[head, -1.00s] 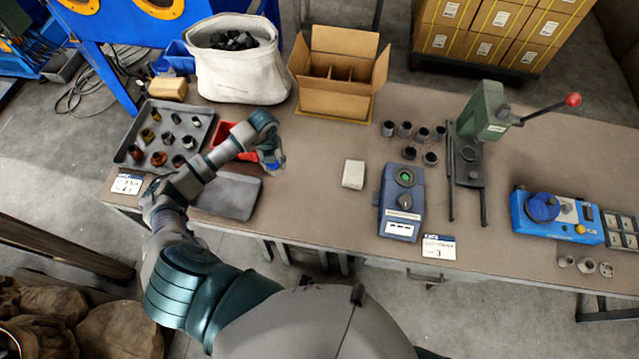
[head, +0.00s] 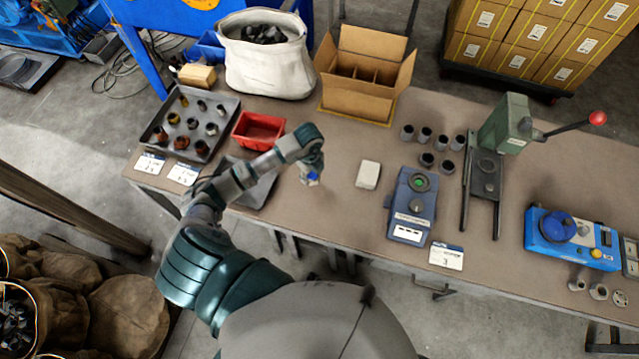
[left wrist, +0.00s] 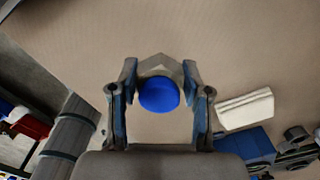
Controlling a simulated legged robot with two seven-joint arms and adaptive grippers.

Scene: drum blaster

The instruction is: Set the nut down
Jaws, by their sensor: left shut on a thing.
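My left gripper (head: 310,174) is over the bare tabletop, right of the red bin and left of the white block. In the left wrist view the gripper (left wrist: 160,82) is shut on a grey hex nut (left wrist: 158,64), held between its two fingertips. A round blue piece (left wrist: 158,96) shows at the nut's near side and hides part of it. The bench top fills the background behind the nut; I cannot tell whether the nut touches it. My right gripper is not in view.
The red bin (head: 258,132) and a flat dark tray (head: 262,190) are to the left. A tray (head: 160,143) of several fittings is farther left. The white block (head: 368,175) and blue-grey device (head: 411,207) are to the right. Bare table (head: 345,215) lies between.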

